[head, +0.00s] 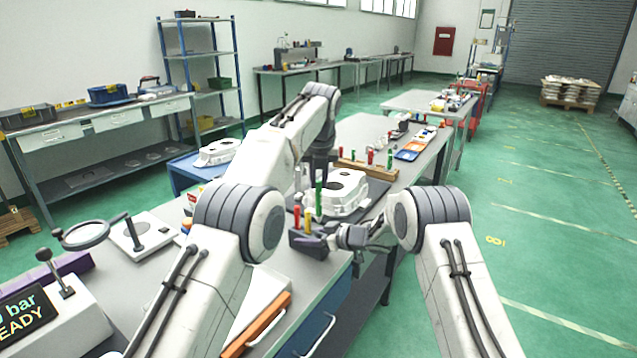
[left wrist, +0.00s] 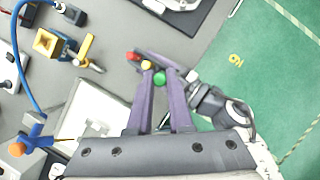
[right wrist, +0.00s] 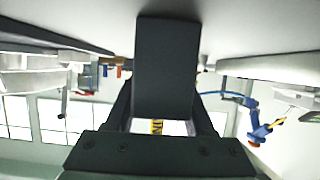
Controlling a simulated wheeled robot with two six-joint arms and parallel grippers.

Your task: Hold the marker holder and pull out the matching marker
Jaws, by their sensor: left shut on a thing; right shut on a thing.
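The dark marker holder (head: 309,244) is in the air beside the table's front edge. My right gripper (head: 335,238) is shut on it from the right; in the right wrist view the holder (right wrist: 165,65) fills the space ahead of the fingers. A red marker (head: 297,217) and a yellow marker (head: 307,221) stand in it. The green marker (head: 319,199) rises higher than both. My left gripper (head: 318,177) is above and shut on the green marker; the left wrist view shows the green marker (left wrist: 159,77) between the purple fingertips (left wrist: 160,88). Whether its lower end is inside the holder is unclear.
A white casting (head: 345,190) lies on a dark mat just behind the holder. A wooden rack with red and green pieces (head: 352,168) stands farther back. A magnifier stand (head: 140,237) is at the left. Green floor (head: 560,240) is open to the right.

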